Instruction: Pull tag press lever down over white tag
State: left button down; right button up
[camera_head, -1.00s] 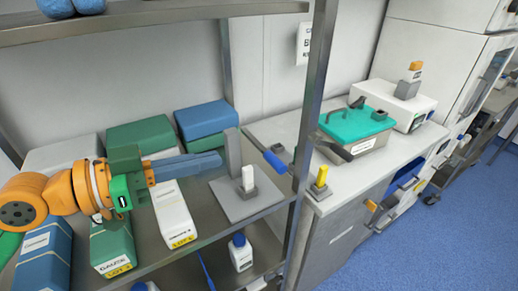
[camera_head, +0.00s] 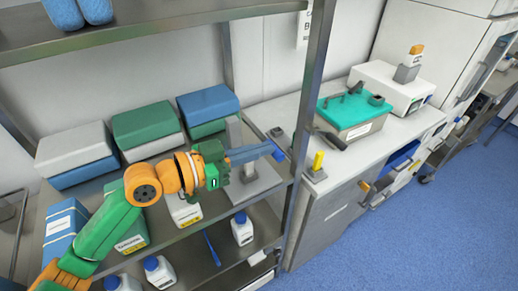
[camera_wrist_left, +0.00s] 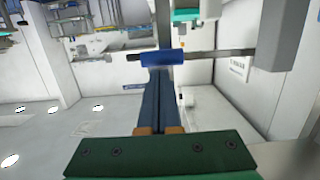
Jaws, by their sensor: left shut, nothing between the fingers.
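The tag press stands on the right end of the middle shelf. It has a flat grey base (camera_head: 262,182), an upright grey post (camera_head: 233,132) and a lever with a blue handle (camera_head: 279,150). The lever still sticks out raised above the base. My right gripper is not in view.
Several boxes (camera_head: 150,125) line the shelf's back and left. A metal shelf post (camera_head: 309,110) rises just right of the press. White bottles (camera_head: 242,230) stand on the lower shelf. A counter with a teal-topped box (camera_head: 352,110) and a yellow tag (camera_head: 318,160) is at the right.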

pick_arm(q)
jog(key=shift+s+f+b, duration=0.1)
jog(key=shift+f+b, duration=0.55)
jog(key=shift+f, duration=0.2)
dwell(0.6)
jog(key=b+v, duration=0.4)
jog(key=v, duration=0.3)
jog(key=shift+r, duration=0.1)
dwell(0.3)
